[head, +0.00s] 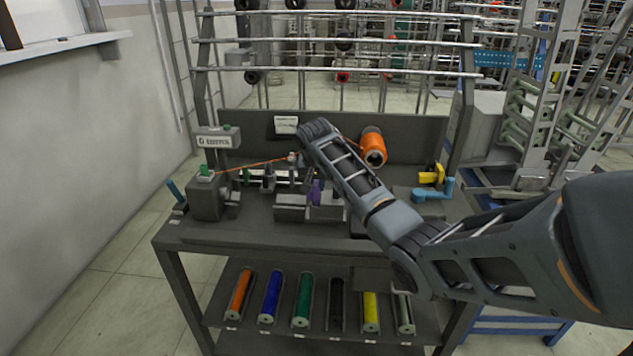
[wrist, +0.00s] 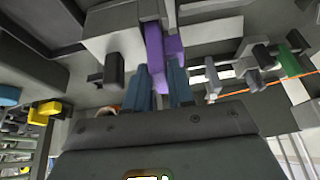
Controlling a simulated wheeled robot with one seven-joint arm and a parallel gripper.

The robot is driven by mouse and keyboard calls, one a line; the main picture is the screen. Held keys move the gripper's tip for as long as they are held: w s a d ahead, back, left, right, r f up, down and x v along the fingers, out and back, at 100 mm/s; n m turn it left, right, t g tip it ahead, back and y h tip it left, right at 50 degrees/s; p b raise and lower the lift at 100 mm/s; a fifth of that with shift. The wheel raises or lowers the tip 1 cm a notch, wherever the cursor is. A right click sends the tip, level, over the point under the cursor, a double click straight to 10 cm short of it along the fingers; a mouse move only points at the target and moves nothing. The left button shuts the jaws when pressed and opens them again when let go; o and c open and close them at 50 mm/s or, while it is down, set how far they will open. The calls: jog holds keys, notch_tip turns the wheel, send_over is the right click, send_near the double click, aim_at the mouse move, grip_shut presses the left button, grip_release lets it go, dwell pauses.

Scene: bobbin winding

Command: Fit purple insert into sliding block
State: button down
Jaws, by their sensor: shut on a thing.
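The purple insert (head: 316,192) stands upright at the middle of the bench machine in the head view. In the wrist view the purple insert (wrist: 155,45) sits between the blue fingers of my gripper (wrist: 161,82), which is shut on it. Its far end reaches in among light grey blocks. A grey block (head: 290,207), which looks like part of the slide, lies just left of the insert in the head view. A light grey block (wrist: 112,32) is close beside the insert in the wrist view. I cannot tell whether the insert is seated or only close. My arm hides part of the machine.
An orange thread (head: 262,162) runs from the green-topped post (head: 205,178) towards an orange bobbin (head: 373,148). A yellow part (head: 433,174) and a blue handle (head: 447,188) are on the right of the bench. Several coloured rolls (head: 302,300) lie on the lower shelf.

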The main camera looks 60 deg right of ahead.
jog(key=shift+f, duration=0.3)
jog(key=shift+f, duration=0.45)
dwell(0.5)
jog(key=c, duration=0.9)
grip_release()
jog(key=shift+b+v, duration=0.45)
jog(key=shift+v, duration=3.45)
